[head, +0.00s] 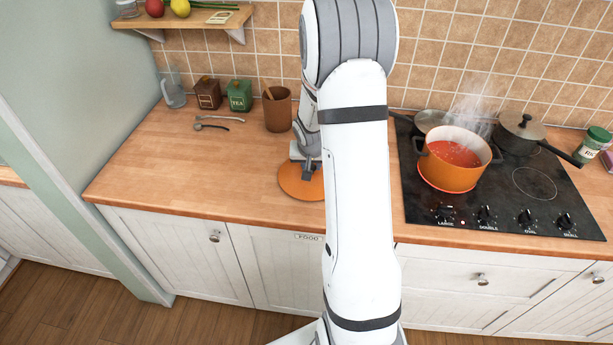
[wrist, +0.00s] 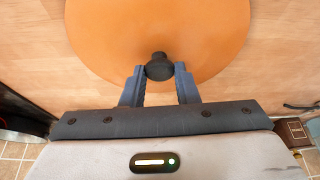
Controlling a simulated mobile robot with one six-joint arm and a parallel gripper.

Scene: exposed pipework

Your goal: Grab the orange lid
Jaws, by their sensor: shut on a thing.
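The orange lid (head: 297,183) is a flat round disc on the wooden counter, left of the stove, partly hidden behind my arm in the head view. In the wrist view the lid (wrist: 210,35) fills the upper middle, with a dark round knob (wrist: 159,68) at its centre. My gripper (wrist: 159,72) has its two blue-grey fingers on either side of the knob and is shut on it. In the head view my gripper (head: 306,168) is over the lid. I cannot tell whether the lid is lifted off the counter.
An orange pot (head: 450,178) of steaming red soup stands on the black stove (head: 500,205), right of my arm. Dark pans sit behind it. A brown utensil cup (head: 278,112), a green tea tin (head: 239,96) and a brown tin (head: 208,94) stand at the back.

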